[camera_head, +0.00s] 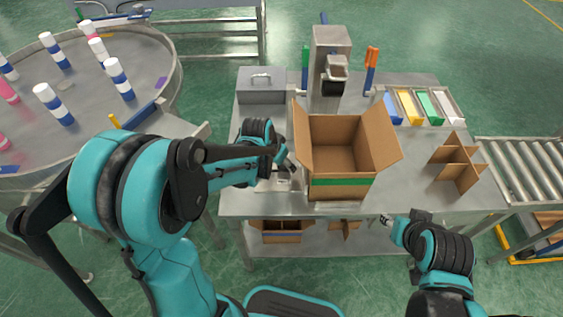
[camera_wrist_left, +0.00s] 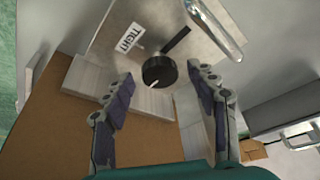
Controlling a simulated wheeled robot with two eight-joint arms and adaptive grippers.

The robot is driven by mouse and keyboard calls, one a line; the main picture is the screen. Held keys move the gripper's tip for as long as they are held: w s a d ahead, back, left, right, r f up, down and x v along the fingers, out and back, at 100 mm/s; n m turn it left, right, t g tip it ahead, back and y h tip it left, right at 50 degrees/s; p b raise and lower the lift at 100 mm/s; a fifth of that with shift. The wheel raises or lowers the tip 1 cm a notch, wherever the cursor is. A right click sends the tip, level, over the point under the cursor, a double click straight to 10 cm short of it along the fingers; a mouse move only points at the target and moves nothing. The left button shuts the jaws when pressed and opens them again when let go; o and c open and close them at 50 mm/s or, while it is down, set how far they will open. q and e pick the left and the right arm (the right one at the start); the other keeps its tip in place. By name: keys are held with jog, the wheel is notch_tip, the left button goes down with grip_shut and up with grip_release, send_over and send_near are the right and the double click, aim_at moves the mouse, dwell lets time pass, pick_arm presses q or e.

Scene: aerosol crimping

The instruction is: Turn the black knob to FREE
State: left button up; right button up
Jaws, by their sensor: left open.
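The black knob (camera_wrist_left: 160,70) sits on a grey metal plate (camera_wrist_left: 108,42) in the left wrist view. A short white mark on the knob points toward the bottom of that picture. A white label reading TIGHT (camera_wrist_left: 130,39) is up and left of the knob; no FREE label is readable. My left gripper (camera_wrist_left: 160,78) is open, with one fingertip on each side of the knob; I cannot tell if they touch it. In the head view my left gripper (camera_head: 287,164) is at the table's left part and hides the knob. My right gripper (camera_head: 389,222) is by the front edge.
An open cardboard box (camera_head: 340,190) stands just right of my left gripper. A curved metal handle (camera_wrist_left: 222,30) is close to the knob. A grey lidded box (camera_head: 262,92), a dispenser (camera_head: 328,50), coloured trays (camera_head: 407,105) and a cardboard divider (camera_head: 458,165) share the table (camera_head: 400,188).

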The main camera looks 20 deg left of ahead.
pick_arm(q)
jog(key=shift+r, duration=0.1)
jog(key=v, duration=1.1)
jog(key=shift+s+r, duration=0.3)
jog(key=shift+r, duration=0.05)
jog(key=shift+a, duration=0.1)
jog(key=s+n+t+y, duration=0.1)
jog(key=s+n+t, duration=0.2)
jog(key=s, duration=1)
jog(key=shift+a+n+y, duration=0.3)
jog(key=shift+a+n, duration=0.05)
jog(key=shift+n, duration=0.35)
